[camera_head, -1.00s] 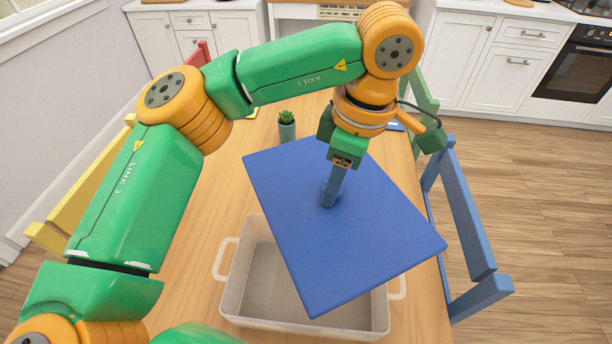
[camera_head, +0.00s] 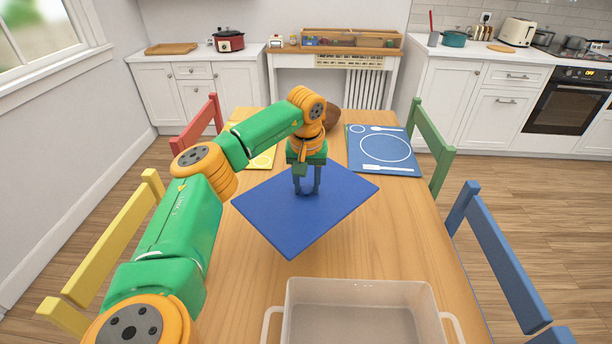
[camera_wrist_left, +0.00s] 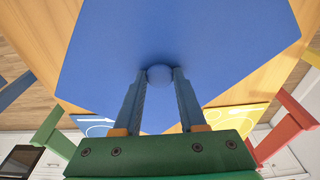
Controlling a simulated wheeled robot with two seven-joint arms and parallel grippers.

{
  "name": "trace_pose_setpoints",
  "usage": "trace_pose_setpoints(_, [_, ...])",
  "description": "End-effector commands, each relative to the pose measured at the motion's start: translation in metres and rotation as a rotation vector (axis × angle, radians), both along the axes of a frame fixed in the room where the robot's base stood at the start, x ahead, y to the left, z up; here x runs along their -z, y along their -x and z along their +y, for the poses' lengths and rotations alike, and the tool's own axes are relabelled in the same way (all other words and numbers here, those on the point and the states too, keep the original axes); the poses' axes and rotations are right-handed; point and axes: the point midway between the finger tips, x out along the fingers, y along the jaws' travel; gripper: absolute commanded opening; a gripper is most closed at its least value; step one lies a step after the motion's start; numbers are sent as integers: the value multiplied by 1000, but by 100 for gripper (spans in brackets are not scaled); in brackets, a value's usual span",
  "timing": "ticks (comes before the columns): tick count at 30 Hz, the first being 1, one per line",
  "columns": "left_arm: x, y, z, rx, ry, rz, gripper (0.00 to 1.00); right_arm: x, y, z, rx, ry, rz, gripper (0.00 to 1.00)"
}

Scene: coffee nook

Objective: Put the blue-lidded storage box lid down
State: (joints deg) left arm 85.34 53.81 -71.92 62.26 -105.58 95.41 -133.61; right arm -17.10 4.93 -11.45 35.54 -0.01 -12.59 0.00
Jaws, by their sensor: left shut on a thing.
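The blue lid (camera_head: 284,226) is a flat blue square, turned at an angle over the middle of the wooden table (camera_head: 400,235). My left gripper (camera_head: 307,190) points down and is shut on the lid's round knob. In the left wrist view, the knob of the lid (camera_wrist_left: 225,40) sits between the fingertips of my left gripper (camera_wrist_left: 160,76). The lid looks roughly level and lies close to the tabletop; I cannot tell whether it touches. The clear storage box (camera_head: 364,299) stands open at the near edge, apart from the lid. My right gripper is not in view.
A blue placemat (camera_head: 383,150) lies at the far right of the table, and a yellow one (camera_head: 262,158) behind my arm. A brown bowl (camera_head: 331,117) is at the back. Chairs stand around the table. The tabletop right of the lid is clear.

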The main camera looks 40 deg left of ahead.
Motion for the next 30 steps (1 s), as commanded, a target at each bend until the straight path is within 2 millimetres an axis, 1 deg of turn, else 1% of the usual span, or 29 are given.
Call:
trace_pose_setpoints(1, [6, -2, 5, -1, -1, 2, 0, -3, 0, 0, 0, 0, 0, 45])
trace_pose_setpoints(5, [19, -8, 13, -1, 1, 1, 0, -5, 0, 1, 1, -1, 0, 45])
trace_pose_setpoints(6, [26, -10, 18, 0, -1, 3, 0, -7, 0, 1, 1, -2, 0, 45])
trace_pose_setpoints(10, [48, -9, 16, 3, -1, 3, 0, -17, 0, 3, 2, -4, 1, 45])
trace_pose_setpoints(12, [53, -10, 16, 3, -1, 0, 0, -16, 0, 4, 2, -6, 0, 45])
trace_pose_setpoints(16, [54, -10, 16, 2, 0, -1, 0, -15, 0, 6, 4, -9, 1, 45])
trace_pose_setpoints(17, [54, -10, 16, 2, 0, -1, 43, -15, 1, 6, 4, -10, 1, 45])
trace_pose_setpoints(18, [54, -10, 16, 2, 0, -1, 54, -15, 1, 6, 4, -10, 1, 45])
trace_pose_setpoints(20, [54, -10, 16, 2, 0, -1, 70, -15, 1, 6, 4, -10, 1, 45])
trace_pose_setpoints(28, [54, -10, 16, 2, 1, -2, 70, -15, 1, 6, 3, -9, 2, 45])
trace_pose_setpoints(30, [50, -10, 15, 2, 1, -3, 70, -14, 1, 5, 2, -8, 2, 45])
